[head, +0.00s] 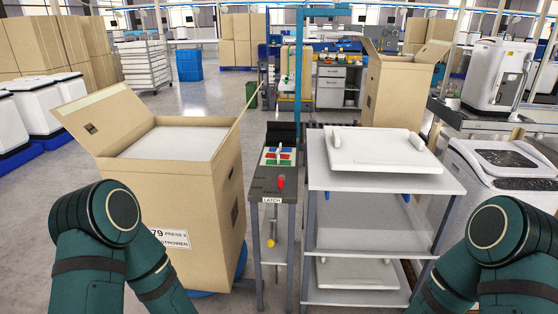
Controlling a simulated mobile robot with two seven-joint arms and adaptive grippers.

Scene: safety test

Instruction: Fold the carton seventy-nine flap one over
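A tall brown carton (203,213) stands at the left, with a printed label (171,238) that includes "79" on its front. Its top is open. A left flap (92,117) leans up and outward to the left. A thin right flap (240,108) stands up and outward, seen nearly edge-on. A flat white surface (176,142) lies inside, near the rim. Which flap is flap one cannot be told. My two teal arms rise at the bottom left and bottom right, the left one in front of the carton's lower left. Neither gripper shows.
A narrow stand marked "LATCH" (272,199) with a red knob (281,182) and coloured buttons is right of the carton. A grey shelf cart (425,181) carrying white panels (380,149) stands beside it. Another open carton (393,92) is behind. Floor at left is partly free.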

